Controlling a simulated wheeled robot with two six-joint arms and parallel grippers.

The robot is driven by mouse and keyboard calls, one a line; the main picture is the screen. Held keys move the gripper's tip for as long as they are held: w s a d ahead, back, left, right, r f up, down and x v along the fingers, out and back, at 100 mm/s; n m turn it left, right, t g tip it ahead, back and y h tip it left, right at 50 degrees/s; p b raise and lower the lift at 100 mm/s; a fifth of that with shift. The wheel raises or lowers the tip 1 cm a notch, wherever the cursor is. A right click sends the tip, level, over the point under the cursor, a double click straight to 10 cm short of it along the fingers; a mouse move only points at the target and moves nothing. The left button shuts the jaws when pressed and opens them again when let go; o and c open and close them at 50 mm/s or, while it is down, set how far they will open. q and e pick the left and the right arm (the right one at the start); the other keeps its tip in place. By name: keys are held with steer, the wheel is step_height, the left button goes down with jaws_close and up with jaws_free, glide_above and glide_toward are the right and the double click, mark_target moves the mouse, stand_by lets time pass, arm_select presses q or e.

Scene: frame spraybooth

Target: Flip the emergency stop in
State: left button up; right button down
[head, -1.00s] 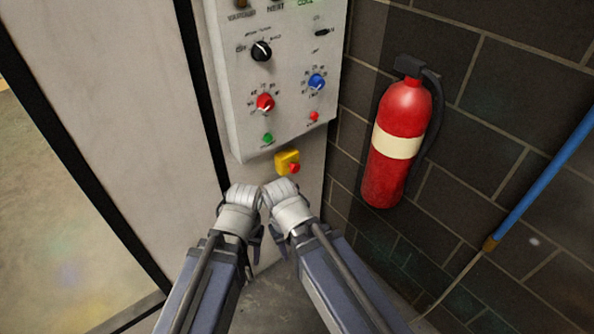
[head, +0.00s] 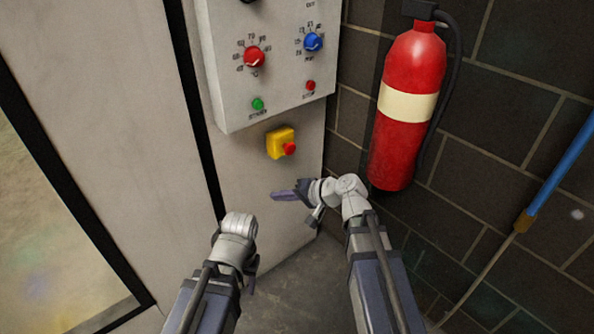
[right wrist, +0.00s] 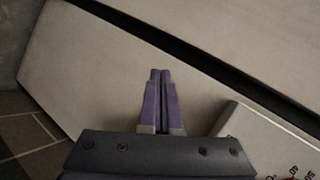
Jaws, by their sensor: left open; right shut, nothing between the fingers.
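The emergency stop is a yellow box (head: 279,143) with a red button (head: 290,149) on its right side. It is mounted on the pale panel below the control box in the head view. My right gripper (head: 280,195) is below the emergency stop, apart from it, pointing left. It is shut and empty, its purple fingers (right wrist: 160,90) together in the right wrist view. My left gripper (head: 250,285) is lower and to the left, open, its fingers mostly hidden behind its wrist.
The control box (head: 230,95) above carries a red knob (head: 254,56), a blue knob (head: 313,41), a green button (head: 257,104) and a small red button (head: 310,85). A fire extinguisher (head: 408,105) hangs on the dark block wall at right. A blue pole (head: 562,165) is farther right.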

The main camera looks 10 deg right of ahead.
mark_target(291, 149)
arm_select(q)
step_height(291, 149, down, 11)
steer(key=b, duration=0.9)
arm_select(e)
steer(key=w+d+m+t, duration=0.4)
steer(key=d, duration=0.3)
steer(key=w+d+m+t, duration=0.3)
steer(key=d+t, duration=0.1)
steer(key=d, duration=0.4)
steer(key=shift+w+f+m+h, duration=0.3)
steer(key=shift+w+m+h, duration=0.05)
steer(key=shift+m+h, duration=0.05)
arm_select(q)
steer(key=shift+f, duration=0.1)
arm_select(e)
steer(key=x, duration=1.4)
steer(key=shift+d, duration=0.1)
steer(key=shift+x, duration=0.95)
steer(key=shift+d, duration=0.1)
steer(key=shift+s, duration=0.1)
